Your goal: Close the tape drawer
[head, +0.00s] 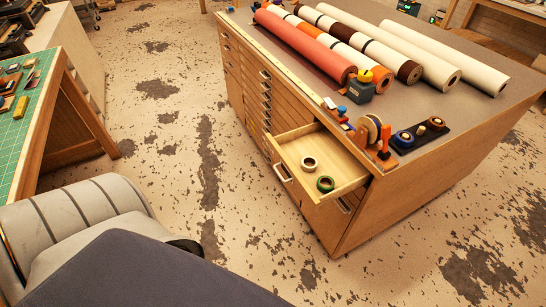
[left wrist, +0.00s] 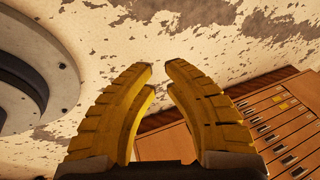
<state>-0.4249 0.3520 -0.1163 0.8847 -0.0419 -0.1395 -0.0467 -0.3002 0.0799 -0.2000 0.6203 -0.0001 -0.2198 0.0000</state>
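The tape drawer (head: 312,160) is pulled out from the near end of the wooden cabinet (head: 345,225) in the head view. Two tape rolls lie in it, a cream one (head: 309,164) and a dark green one (head: 325,184). A metal handle (head: 282,173) shows on the drawer's front. My left gripper (left wrist: 158,66) shows in the left wrist view, with its yellow fingers apart and nothing between them. Cabinet drawer fronts (left wrist: 285,125) lie beyond it at the lower right. Neither gripper shows in the head view, and my right gripper is in neither view.
Several long rolls (head: 305,46) lie on the cabinet top. A tape dispenser (head: 368,132) and a dark tray (head: 420,133) with small rolls stand near its front corner. A green-topped table (head: 30,110) is at the left. The worn floor (head: 170,110) between is clear.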

